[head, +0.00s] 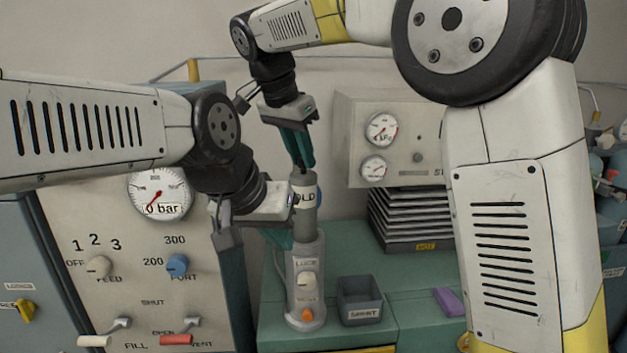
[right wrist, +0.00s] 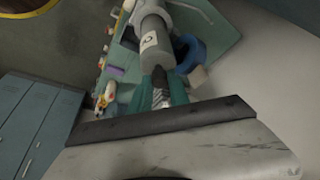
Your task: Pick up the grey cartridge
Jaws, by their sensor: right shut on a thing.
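The grey cartridge (head: 305,218), marked "OLD", stands upright in the top of a light grey housing (head: 304,268) with a knob and an orange button. My right gripper (head: 304,168) points down at the cartridge's top and is shut on it. In the right wrist view, the teal fingers (right wrist: 160,92) close around a narrow ridged stem at the end of the cartridge (right wrist: 153,50). My left gripper (head: 285,238) is beside the upper housing, its teal fingers partly hidden behind it; I cannot tell whether they are open or shut on it.
A small grey bin (head: 359,301) and a purple block (head: 449,301) lie on the green bench (head: 390,332). A gauge panel (head: 158,240) stands at left, a gauge box (head: 400,130) at back right above black stacked trays (head: 412,220). My right arm covers the right side.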

